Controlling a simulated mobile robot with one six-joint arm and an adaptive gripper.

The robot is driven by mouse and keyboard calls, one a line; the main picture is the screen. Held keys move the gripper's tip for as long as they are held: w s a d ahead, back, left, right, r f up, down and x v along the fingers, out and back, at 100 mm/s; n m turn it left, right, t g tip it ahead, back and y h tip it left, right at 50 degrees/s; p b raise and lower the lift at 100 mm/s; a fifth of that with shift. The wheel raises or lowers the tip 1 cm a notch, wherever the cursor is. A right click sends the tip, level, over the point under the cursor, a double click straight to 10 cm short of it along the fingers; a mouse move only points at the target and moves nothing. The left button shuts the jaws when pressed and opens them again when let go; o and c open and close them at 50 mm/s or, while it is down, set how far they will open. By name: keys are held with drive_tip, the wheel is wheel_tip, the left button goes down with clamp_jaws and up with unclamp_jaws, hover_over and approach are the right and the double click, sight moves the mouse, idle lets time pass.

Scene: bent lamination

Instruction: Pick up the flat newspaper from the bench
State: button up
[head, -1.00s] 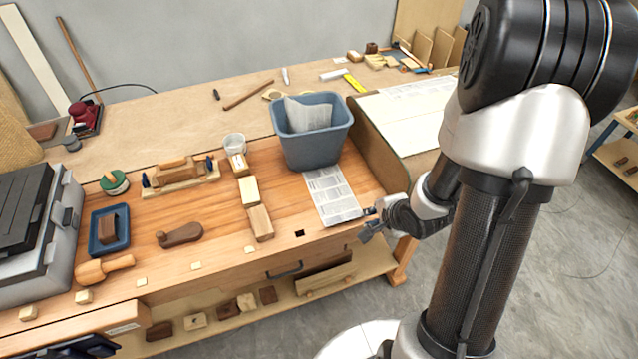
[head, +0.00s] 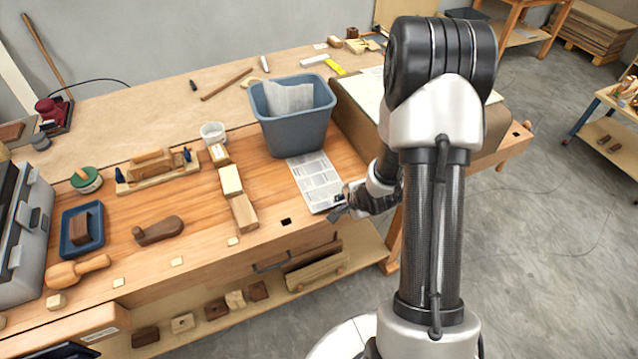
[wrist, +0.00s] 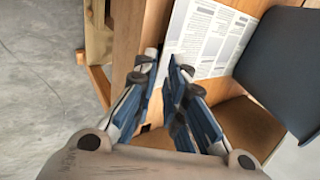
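The flat newspaper (head: 316,181) is a printed white sheet lying on the bench (head: 180,221), its near end by the front edge. Its far end meets the foot of the blue-grey tub (head: 296,126); I cannot tell whether it runs beneath. My gripper (head: 339,206) is at the sheet's near right corner, low by the bench edge. In the wrist view the newspaper (wrist: 212,38) lies just beyond the fingertips (wrist: 165,62). The fingers are apart with a narrow gap, and nothing is clearly held. Whether the paper's edge enters the gap is unclear.
The tub holds a crumpled paper (head: 287,97) and also shows at right in the wrist view (wrist: 285,65). Wooden blocks (head: 243,212) stand left of the newspaper. A raised board (head: 362,125) lies right of the tub. Open floor (head: 560,240) is at right.

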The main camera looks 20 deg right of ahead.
drive_tip(key=x, duration=0.2)
drive_tip(key=shift+w+f, duration=0.2)
drive_tip(key=shift+f, duration=0.15)
drive_tip(key=shift+c, duration=0.2)
clamp_jaws()
drive_tip(key=shift+r, duration=0.2)
